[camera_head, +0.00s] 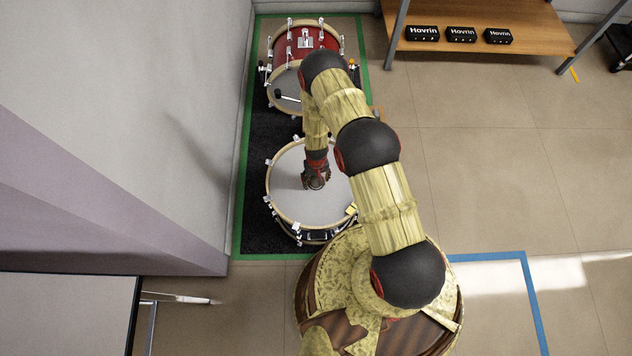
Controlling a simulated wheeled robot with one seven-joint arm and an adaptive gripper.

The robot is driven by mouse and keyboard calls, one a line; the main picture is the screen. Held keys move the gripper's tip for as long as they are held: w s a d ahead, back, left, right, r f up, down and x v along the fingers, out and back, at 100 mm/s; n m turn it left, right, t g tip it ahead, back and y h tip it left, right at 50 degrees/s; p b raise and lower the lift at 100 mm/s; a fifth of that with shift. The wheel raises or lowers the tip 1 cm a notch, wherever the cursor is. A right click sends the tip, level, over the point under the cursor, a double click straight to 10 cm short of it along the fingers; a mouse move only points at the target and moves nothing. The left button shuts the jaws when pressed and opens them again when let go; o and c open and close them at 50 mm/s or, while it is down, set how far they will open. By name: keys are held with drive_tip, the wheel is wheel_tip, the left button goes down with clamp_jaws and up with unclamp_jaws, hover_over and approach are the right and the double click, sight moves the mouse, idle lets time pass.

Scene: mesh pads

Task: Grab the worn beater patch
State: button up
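My gripper (316,182) reaches down over the pale head of the nearer drum (290,205), a little right of the head's middle. It is small and dark here, and I cannot tell if its fingers are open or touching the head. I cannot make out a worn beater patch on the bare part of this head. The gripper and arm hide part of the head, so a patch there would be covered.
The grey wall (130,110) is close on the left. A wooden shelf (480,55) with black boxes stands at back right. Right-hand floor is open.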

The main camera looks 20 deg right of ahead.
drive_tip(key=shift+c, duration=1.2)
drive_tip(key=c, duration=0.8)
